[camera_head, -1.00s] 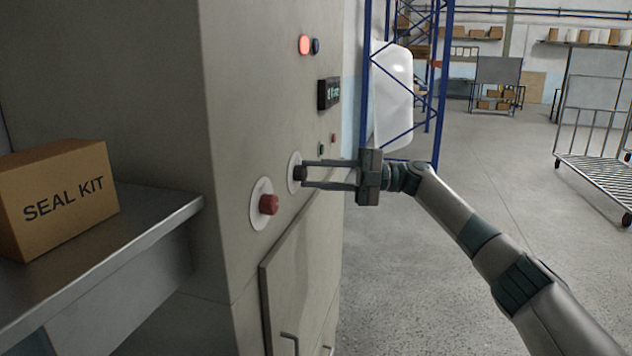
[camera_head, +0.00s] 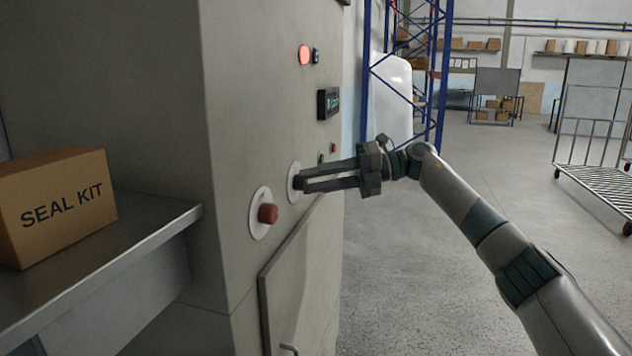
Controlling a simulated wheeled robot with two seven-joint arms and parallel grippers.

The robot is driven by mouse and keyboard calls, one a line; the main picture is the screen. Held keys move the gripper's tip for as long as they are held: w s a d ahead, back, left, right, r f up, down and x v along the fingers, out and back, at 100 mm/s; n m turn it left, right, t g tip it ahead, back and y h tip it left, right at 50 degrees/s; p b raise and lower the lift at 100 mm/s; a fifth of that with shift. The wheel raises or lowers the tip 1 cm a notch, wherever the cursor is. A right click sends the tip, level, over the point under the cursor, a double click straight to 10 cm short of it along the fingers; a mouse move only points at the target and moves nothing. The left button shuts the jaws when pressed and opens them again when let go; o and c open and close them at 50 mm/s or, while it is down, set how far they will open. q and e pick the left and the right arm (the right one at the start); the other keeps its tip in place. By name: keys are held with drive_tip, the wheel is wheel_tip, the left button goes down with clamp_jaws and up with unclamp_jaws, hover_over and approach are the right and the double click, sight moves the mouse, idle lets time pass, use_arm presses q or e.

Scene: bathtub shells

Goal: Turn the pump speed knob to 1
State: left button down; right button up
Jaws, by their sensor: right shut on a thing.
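The dark knob (camera_head: 298,183) stands out from a pale round dial (camera_head: 292,170) on the side face of the grey machine cabinet. My right gripper (camera_head: 302,179) reaches in from the right with its fingers around the knob and is shut on it. The fingers hide most of the knob and part of the dial, so the pointer and scale marks cannot be read. A small dark display (camera_head: 328,103) sits above the dial; its text is too small to read. My left gripper is not in view.
A red button (camera_head: 268,214) on a white plate is just left of the dial. A lit red lamp (camera_head: 304,55) is higher up. A metal shelf (camera_head: 150,235) with a SEAL KIT box (camera_head: 57,205) juts out at left. Open floor lies at right.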

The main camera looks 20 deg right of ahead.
drive_tip(key=shift+f, duration=0.1)
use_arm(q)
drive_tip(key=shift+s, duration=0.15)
use_arm(e)
drive_tip(key=o, duration=1.1)
drive_tip(key=shift+c, duration=0.2)
drive_tip(key=shift+s+d, duration=0.1)
drive_tip(key=shift+d, duration=0.4)
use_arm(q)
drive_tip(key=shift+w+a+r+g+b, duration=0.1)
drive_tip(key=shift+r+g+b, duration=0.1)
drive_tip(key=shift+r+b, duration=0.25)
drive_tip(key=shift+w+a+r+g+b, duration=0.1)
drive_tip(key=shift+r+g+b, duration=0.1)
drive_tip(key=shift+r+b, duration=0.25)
use_arm(e)
drive_tip(key=v, duration=1.6)
drive_tip(key=shift+d, duration=0.2)
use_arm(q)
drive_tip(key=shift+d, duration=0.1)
use_arm(e)
drive_tip(key=shift+s+d, duration=0.1)
